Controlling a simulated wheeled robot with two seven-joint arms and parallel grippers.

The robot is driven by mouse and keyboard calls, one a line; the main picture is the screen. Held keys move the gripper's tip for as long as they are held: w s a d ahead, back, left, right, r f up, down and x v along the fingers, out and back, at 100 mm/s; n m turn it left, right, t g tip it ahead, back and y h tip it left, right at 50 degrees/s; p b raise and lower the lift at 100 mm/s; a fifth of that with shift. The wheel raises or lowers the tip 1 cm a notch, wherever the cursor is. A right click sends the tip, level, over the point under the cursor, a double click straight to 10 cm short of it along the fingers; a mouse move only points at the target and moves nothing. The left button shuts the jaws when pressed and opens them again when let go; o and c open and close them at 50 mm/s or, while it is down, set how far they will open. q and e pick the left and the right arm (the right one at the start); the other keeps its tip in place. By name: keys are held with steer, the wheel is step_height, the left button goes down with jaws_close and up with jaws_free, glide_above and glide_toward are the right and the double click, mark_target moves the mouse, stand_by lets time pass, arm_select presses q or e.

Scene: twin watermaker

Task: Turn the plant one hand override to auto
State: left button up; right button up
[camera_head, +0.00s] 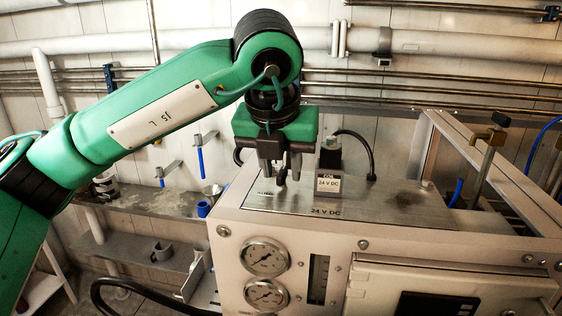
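My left gripper (280,170) points straight down over the metal top plate of a pale cabinet, left of a black solenoid coil (329,155) labelled 24 V DC. Its two grey fingers are apart. A small dark upright piece (281,177) shows between the fingers, with space beside it. It may be the hand override, but the fingers cover part of it and I cannot read its position. I cannot tell whether either finger touches it. My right gripper is not in view.
The cabinet (232,250) carries two round gauges (266,257) on its front. A black cable (366,150) loops right from the coil. A pale frame and brass-coloured valve (488,145) stand at right. Pipes (430,46) run along the back wall. The plate right of the coil is clear.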

arm_select(q)
jaws_close()
